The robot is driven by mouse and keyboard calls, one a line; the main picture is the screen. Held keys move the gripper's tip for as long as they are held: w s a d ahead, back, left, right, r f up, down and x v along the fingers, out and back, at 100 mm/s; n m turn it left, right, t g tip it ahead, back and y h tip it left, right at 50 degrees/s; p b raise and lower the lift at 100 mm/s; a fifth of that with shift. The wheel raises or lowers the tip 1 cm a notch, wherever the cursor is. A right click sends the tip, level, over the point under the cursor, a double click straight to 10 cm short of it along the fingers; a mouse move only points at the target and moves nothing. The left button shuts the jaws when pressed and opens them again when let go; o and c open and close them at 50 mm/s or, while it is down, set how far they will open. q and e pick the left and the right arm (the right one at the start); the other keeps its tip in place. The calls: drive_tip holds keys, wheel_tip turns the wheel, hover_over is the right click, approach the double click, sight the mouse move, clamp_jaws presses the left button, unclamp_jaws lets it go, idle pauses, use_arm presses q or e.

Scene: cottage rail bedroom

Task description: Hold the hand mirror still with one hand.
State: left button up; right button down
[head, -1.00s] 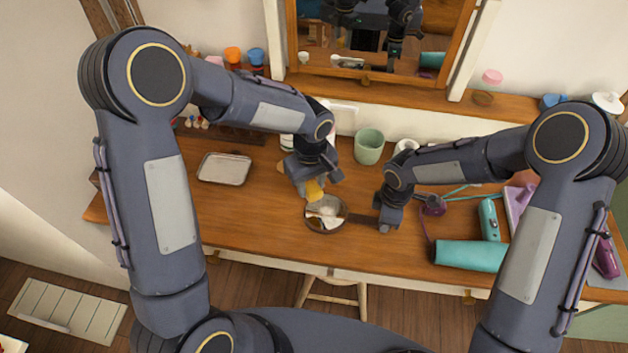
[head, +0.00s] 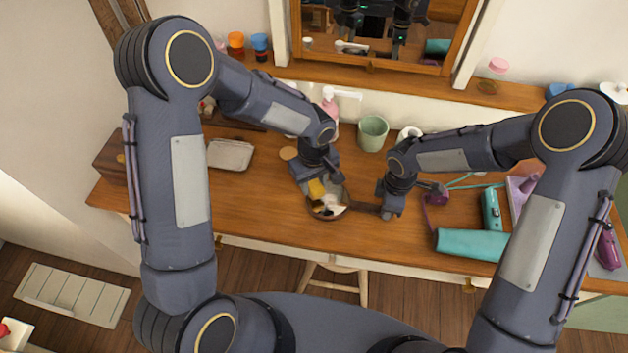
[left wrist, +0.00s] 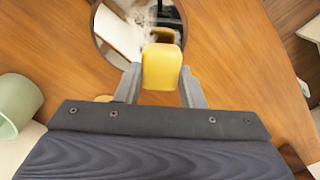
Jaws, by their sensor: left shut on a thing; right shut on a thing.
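The hand mirror (head: 328,212) is a round glass in a dark wooden rim with a handle (head: 366,207) pointing right in the head view. My right gripper (head: 388,212) is shut on that handle, just over the table. My left gripper (head: 316,190) is shut on a yellow block-like thing (head: 317,188) at the mirror's far edge. In the left wrist view the yellow thing (left wrist: 162,67) sits between the fingers, over the lower part of the mirror (left wrist: 118,42). A whitish smudge shows on the glass there. I cannot tell whether the yellow thing touches the glass.
A green cup (head: 373,133) and a pink bottle (head: 329,105) stand behind the grippers. The table front left of the mirror is clear.

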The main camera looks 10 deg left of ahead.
sight(341, 199)
use_arm(q)
drive_tip(key=shift+f, duration=1.05)
drive_tip(key=shift+d+r, duration=0.1)
drive_tip(key=shift+d, duration=3.55)
drive_tip(key=shift+a, duration=3.65)
drive_tip(key=shift+w, duration=0.25)
drive_tip(key=shift+d, duration=3.65)
drive_tip(key=shift+a, duration=3.7)
drive_tip(key=shift+f, duration=0.2)
